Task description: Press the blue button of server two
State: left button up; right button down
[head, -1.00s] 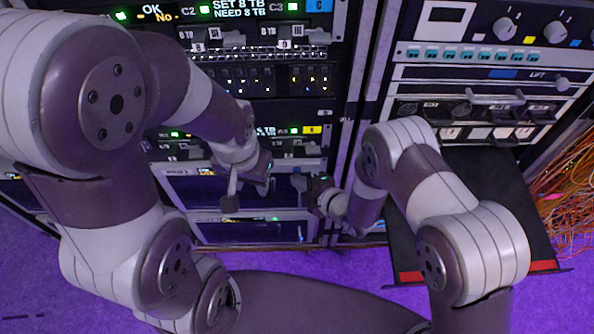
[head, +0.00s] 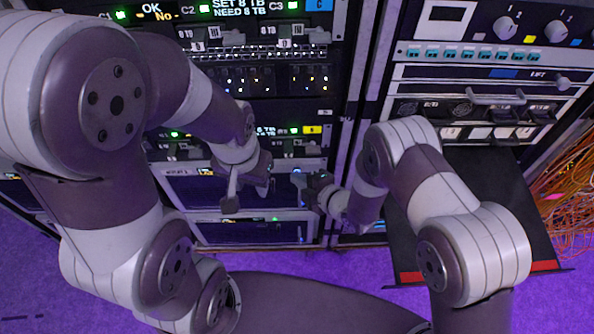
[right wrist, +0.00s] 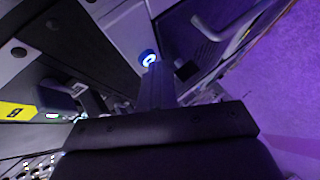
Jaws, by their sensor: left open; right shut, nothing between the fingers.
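In the right wrist view a round blue button (right wrist: 148,58) with a bright lit ring is just beyond my right fingertips (right wrist: 157,72); I cannot tell whether they touch it. In the head view a blue glow (head: 297,172) shows by the right edge of the upper dark server unit (head: 225,190), beside my right gripper (head: 306,188), which is shut and empty. A lower server unit (head: 245,232) has a small blue light (head: 300,238) at its right. I cannot read which unit is server two. My left gripper (head: 250,192) is open and empty in front of the units.
Above is a rack of drives (head: 265,80) with green-lit displays. To the right stand a panel with knobs (head: 505,28), a handle (head: 495,98) and a black sloping panel with red marks (head: 475,200). Orange cables (head: 572,195) hang at the far right. The purple floor is clear.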

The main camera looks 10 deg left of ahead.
jog(key=shift+s, duration=0.1)
jog(key=shift+s+d, duration=0.25)
jog(key=shift+s, duration=0.45)
jog(key=s, duration=0.2)
jog(key=s+d+p, duration=0.1)
jog(key=s, duration=0.1)
jog(key=shift+s+d+p, duration=0.2)
jog(key=shift+s+p, duration=0.1)
jog(key=shift+s, duration=0.1)
dwell(0.6)
